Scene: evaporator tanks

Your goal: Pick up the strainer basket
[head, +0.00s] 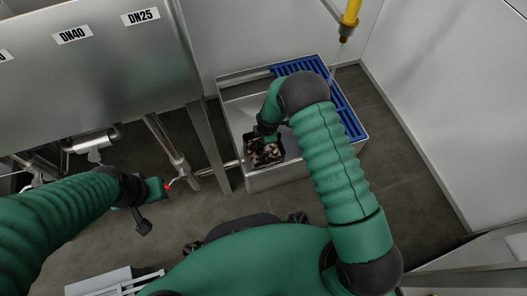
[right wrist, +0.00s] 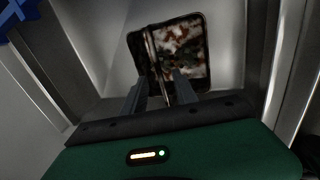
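The strainer basket (head: 268,154) is a black, square-rimmed basket with speckled brown and white matter in it. It sits in the near left part of a metal trough (head: 262,182). My right gripper (head: 264,136) reaches down over its far side. In the right wrist view the basket (right wrist: 185,55) lies just beyond the fingers. The two fingers (right wrist: 160,88) are apart, with a thin upright handle or rim part of the basket between them; a gap seems to remain. My left gripper (head: 163,189) is away from the basket, beside a pipe; its fingers are not clear.
A blue grate (head: 345,112) covers the trough's far and right part. A yellow-handled nozzle (head: 348,22) hangs above it. A steel tank (head: 95,60) with DN25 and DN40 labels, its legs and pipes (head: 160,135) stand at left. Floor is clear at right.

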